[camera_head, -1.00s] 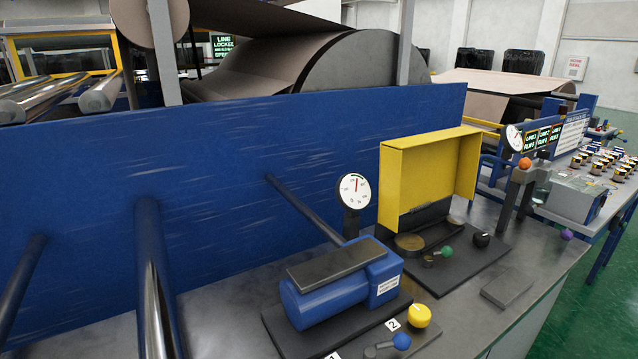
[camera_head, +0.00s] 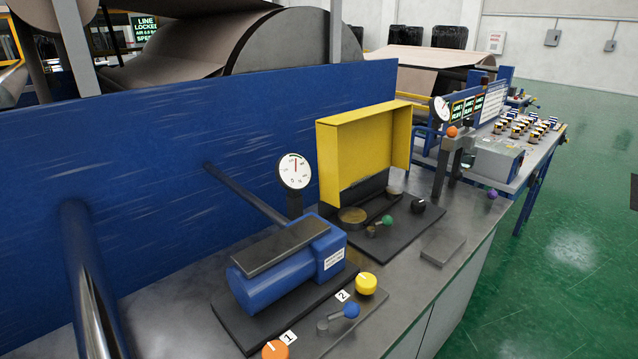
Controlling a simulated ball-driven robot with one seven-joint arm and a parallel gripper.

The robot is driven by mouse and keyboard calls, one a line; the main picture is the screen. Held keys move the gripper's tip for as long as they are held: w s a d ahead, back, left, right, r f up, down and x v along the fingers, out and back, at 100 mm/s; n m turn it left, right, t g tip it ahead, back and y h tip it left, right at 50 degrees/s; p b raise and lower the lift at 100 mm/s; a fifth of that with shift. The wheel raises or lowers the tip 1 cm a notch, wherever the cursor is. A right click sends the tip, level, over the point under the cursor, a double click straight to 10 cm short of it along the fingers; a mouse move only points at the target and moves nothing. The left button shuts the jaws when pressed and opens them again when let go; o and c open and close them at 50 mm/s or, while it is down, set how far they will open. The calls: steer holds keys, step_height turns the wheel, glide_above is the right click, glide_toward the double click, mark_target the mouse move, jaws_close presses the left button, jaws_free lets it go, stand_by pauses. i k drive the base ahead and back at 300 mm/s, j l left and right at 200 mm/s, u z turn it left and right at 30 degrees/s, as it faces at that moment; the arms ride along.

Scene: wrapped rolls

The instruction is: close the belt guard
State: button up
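The belt guard (camera_head: 345,158) is a yellow open-sided cover. It stands raised on its edge at the back of a dark base plate (camera_head: 420,214), with its hollow side facing me. In front of it the belt drive is exposed, with a larger round pulley (camera_head: 352,215) at the left and a smaller one (camera_head: 394,190) at the right. A lever with a green ball knob (camera_head: 387,221) and a black knob (camera_head: 418,206) sit on the plate in front of the guard. My gripper is not in view.
A blue motor (camera_head: 285,265) stands left of the guard, with a dial gauge (camera_head: 295,172) behind it. A yellow knob (camera_head: 366,283), a blue-knobbed lever (camera_head: 351,310) and an orange knob (camera_head: 275,349) are in front. A blue panel (camera_head: 140,180) backs the bench. Green floor (camera_head: 550,270) is clear at right.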

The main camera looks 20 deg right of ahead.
mark_target(354, 146)
steer(key=l+u, duration=0.1)
steer(key=u, duration=0.15)
steer(key=l+u, duration=0.55)
steer(key=l, duration=0.4)
steer(key=l+u, duration=0.3)
steer(key=l, duration=0.45)
steer(key=k+l, duration=0.1)
steer(key=l, duration=1)
steer(key=k+l, duration=0.15)
steer(key=l, duration=0.35)
steer(key=l+u, duration=0.1)
steer(key=l, duration=0.45)
steer(key=k+l, duration=0.15)
steer(key=l, duration=0.4)
steer(key=k+l, duration=0.1)
steer(key=l, duration=0.45)
